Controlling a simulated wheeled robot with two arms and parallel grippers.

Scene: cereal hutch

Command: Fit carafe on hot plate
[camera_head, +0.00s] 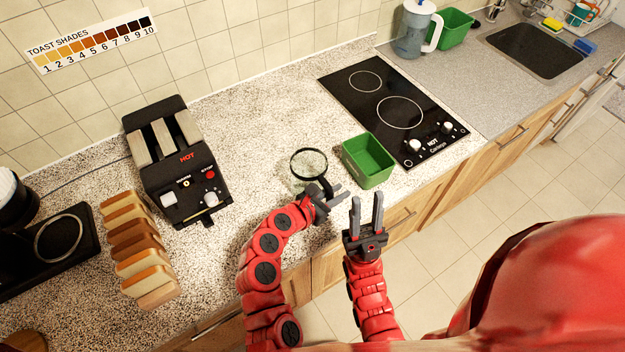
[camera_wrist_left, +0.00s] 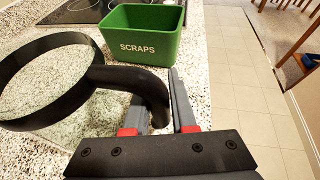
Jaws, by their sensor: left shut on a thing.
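The glass carafe (camera_head: 309,164) has a black rim and black handle, and it is over the speckled counter left of the green box. I cannot tell whether its base touches the counter. In the left wrist view its black rim and handle (camera_wrist_left: 130,78) show close up. My left gripper (camera_head: 334,192) is shut on the handle; its fingers (camera_wrist_left: 162,112) sit either side of the handle's end. The black coffee maker base with a round ringed hot plate (camera_head: 58,238) is at the far left and looks empty. My right gripper (camera_head: 366,200) is open and empty near the counter's front edge.
A black toaster (camera_head: 178,165) and a row of bread slices (camera_head: 134,245) stand between the carafe and the coffee maker. A green scraps box (camera_head: 368,160) is just right of the carafe, beside a black cooktop (camera_head: 395,110). Counter between toaster and carafe is clear.

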